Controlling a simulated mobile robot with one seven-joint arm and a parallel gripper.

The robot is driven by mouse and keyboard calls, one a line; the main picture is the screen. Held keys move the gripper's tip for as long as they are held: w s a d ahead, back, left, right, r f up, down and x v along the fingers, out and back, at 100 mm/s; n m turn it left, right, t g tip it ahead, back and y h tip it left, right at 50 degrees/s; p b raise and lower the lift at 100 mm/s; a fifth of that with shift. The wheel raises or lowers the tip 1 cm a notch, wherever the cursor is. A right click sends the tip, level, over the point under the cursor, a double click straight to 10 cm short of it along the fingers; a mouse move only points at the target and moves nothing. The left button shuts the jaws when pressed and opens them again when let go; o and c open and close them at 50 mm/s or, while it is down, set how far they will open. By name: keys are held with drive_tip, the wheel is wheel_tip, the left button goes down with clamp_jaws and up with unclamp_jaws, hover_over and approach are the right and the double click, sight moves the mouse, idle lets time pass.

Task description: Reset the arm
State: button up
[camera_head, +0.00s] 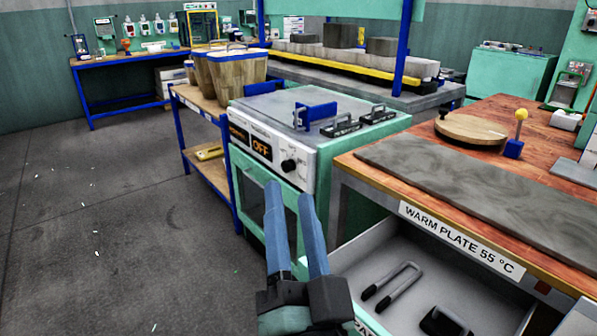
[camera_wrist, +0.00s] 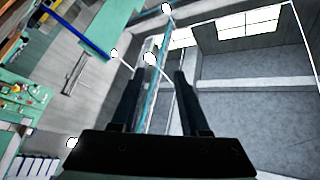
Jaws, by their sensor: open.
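My gripper (camera_head: 290,205) shows in the head view with two blue fingers pointing up and slightly left. The fingers stand apart with nothing between them. In the picture it overlaps the front of the green oven and the left end of the open drawer; I see no contact with either. In the wrist view my gripper (camera_wrist: 157,80) has two dark fingers, apart and empty. Beyond them are a wall, windows and hanging lamps, so the wrist camera looks upward across the room.
The green oven (camera_head: 250,180) reads OFF. The open drawer (camera_head: 385,265) holds a U-shaped tool (camera_head: 393,285). A wooden bench (camera_head: 480,115) labelled WARM PLATE 55 °C bears a grey slab (camera_head: 470,175). Baskets (camera_head: 230,72) stand on a shelf. The floor (camera_head: 90,200) at left is mostly clear.

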drive_tip(key=s+r+n+t+h, duration=0.2)
drive_tip(key=s+r+n+t, duration=0.15)
drive_tip(key=r, duration=0.85)
drive_tip(key=s+r+n+t+h, duration=0.15)
drive_tip(key=s+r, duration=0.25)
drive_tip(key=r, duration=0.8)
wheel_tip(320, 180, up, 31)
drive_tip(key=p, duration=3.1)
drive_tip(key=shift+w+d+r+n+p, duration=0.15)
drive_tip(key=shift+w+d+n+p, duration=0.15)
drive_tip(key=shift+n+p, duration=0.1)
